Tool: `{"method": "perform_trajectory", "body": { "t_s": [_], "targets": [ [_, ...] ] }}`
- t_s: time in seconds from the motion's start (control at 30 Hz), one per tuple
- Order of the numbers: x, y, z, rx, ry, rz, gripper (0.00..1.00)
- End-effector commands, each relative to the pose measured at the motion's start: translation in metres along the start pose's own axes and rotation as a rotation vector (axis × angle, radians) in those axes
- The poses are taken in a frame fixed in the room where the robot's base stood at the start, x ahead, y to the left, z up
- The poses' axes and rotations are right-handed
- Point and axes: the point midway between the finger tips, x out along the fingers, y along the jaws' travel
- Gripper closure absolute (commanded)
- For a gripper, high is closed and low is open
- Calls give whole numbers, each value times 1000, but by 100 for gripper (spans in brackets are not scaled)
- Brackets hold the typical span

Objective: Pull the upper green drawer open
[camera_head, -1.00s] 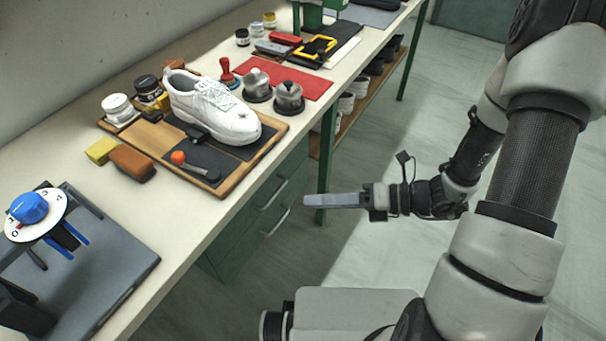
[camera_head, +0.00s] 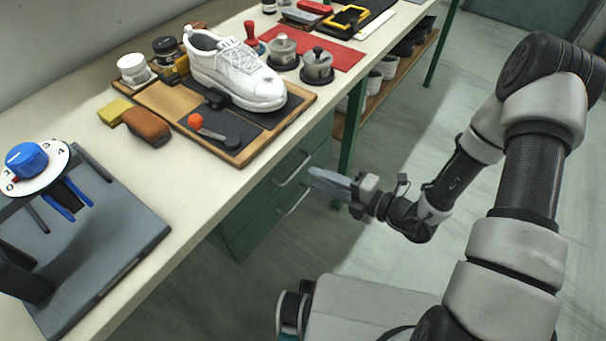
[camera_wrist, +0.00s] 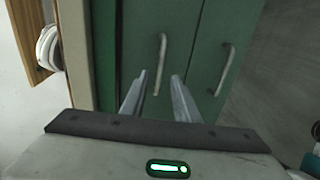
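The upper green drawer (camera_head: 263,193) is under the bench top and looks shut, flush with the lower drawer. Its curved metal handle (camera_head: 293,169) shows in the head view. In the wrist view the upper drawer (camera_wrist: 183,35) is on the left, beside the bench edge, and its handle (camera_wrist: 160,62) runs up and down the picture. My gripper (camera_head: 318,181) is just in front of the drawers. In the wrist view my gripper's fingers (camera_wrist: 158,92) are parted, one on each side of the handle's line. They appear short of the handle and hold nothing.
The lower drawer handle (camera_head: 296,197) is just below; it also shows in the wrist view (camera_wrist: 225,68). A green table leg (camera_head: 352,125) and a wooden shelf (camera_head: 388,98) stand to the right. A white shoe (camera_head: 238,72) sits on the bench. The floor in front is clear.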

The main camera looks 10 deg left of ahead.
Motion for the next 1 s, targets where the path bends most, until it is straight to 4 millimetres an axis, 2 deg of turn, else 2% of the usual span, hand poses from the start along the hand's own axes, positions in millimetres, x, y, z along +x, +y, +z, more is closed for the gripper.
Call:
{"method": "perform_trajectory", "body": {
  "t_s": [0.03,0.1,0.3,0.47,0.7,0.73,0.9,1.0],
  "targets": [
    [12,-2,-2,-2,6,1,72],
    [26,-2,-1,-3,5,0,72],
    [52,-1,0,-2,2,0,72],
    [59,0,0,-1,1,0,72],
    [60,0,0,-1,1,0,72],
    [60,0,0,-1,1,0,74],
    [60,0,0,-1,1,0,100],
    [60,0,0,-1,1,0,100]
  ]
}}
